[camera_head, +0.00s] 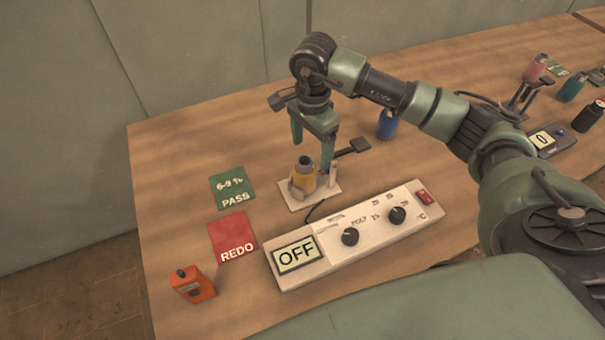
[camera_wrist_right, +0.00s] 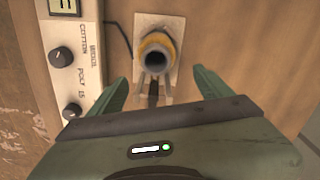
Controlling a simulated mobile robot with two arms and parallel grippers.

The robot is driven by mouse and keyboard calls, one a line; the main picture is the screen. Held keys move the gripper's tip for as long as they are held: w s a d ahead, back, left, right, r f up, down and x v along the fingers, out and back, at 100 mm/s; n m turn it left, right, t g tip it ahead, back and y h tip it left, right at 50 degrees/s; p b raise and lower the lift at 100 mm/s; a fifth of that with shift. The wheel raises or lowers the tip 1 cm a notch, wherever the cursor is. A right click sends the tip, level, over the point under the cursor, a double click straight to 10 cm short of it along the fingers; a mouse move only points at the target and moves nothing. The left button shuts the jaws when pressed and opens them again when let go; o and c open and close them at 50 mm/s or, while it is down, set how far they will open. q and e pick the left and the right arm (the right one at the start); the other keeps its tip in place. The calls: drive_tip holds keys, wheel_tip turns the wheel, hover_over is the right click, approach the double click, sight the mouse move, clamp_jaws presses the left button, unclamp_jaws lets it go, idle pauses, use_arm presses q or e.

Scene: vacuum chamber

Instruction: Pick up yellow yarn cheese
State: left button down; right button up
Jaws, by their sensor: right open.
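The yellow yarn cheese (camera_head: 304,175) stands upright in a small holder on a white plate (camera_head: 322,193) on the table. It has a dark open top. In the right wrist view the yellow yarn cheese (camera_wrist_right: 156,42) shows from above as a ring around a dark hole. My right gripper (camera_head: 312,140) is above it, pointing down, open and empty. In the right wrist view its two green fingers (camera_wrist_right: 160,88) are spread apart, with the cheese beyond them and between their lines. The left gripper is not in view.
A white meter box (camera_head: 350,232) reading OFF stands in front of the plate. A green PASS card (camera_head: 232,187), a red REDO card (camera_head: 233,237) and an orange block (camera_head: 192,284) lie left. A blue cheese (camera_head: 387,125) is behind right. The table's back left is clear.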

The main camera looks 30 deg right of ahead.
sight(304, 170)
drive_tip(key=f+p, duration=0.1)
drive_tip(key=f, duration=0.1)
drive_tip(key=a+f+p, duration=0.1)
drive_tip(key=f, duration=0.1)
drive_tip(key=a+f+p, duration=0.1)
drive_tip(key=f, duration=0.1)
drive_tip(key=shift+s+f, duration=0.15)
drive_tip(key=shift+s, duration=0.2)
drive_tip(key=shift+f, duration=0.5)
drive_tip(key=c, duration=1.7)
drive_tip(key=shift+w+r, duration=0.1)
drive_tip(key=shift+r, duration=0.05)
